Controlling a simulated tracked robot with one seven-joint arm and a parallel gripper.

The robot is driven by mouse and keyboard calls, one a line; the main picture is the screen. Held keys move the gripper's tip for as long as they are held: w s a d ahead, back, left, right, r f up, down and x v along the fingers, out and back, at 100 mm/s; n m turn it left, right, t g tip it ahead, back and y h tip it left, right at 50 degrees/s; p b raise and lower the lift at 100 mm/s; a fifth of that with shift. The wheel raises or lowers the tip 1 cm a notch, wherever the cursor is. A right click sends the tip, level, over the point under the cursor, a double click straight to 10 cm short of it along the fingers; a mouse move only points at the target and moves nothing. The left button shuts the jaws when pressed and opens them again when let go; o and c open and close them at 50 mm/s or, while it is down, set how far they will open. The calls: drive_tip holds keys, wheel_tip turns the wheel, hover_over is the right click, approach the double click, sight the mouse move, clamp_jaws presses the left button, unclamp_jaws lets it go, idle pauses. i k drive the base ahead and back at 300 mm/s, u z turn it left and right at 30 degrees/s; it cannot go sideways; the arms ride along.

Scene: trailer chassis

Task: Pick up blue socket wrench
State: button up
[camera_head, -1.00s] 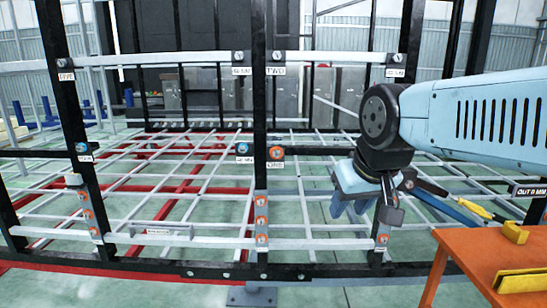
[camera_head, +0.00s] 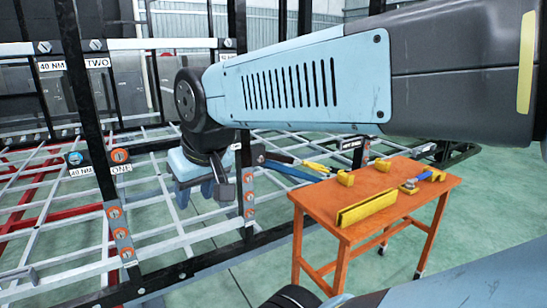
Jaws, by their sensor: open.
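My gripper (camera_head: 200,190) hangs from the light blue arm left of the orange table, with its jaws open and nothing seen between them. It is in front of the metal frame. A blue tool with yellow at one end (camera_head: 412,184) lies on the right part of the tabletop, well to the right of my gripper. It may be the blue socket wrench; its shape is too small to be sure. A long thin blue and yellow piece (camera_head: 292,170) shows between my gripper and the table; I cannot tell what bears it.
The orange table (camera_head: 412,208) stands at the right with a yellow bar (camera_head: 367,208) on its front edge and small yellow blocks (camera_head: 345,179) at the back. The black post (camera_head: 243,165) and grey chassis rails fill the left. Green floor is open around the table.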

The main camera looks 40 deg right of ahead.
sight(409, 186)
drive_tip(key=u, duration=0.3)
drive_tip(key=i, duration=0.15)
drive_tip(key=z, duration=2.7)
drive_tip(key=k, duration=0.8)
drive_tip(key=z, duration=0.25)
drive_tip(key=i, duration=0.8)
drive_tip(key=u, duration=0.15)
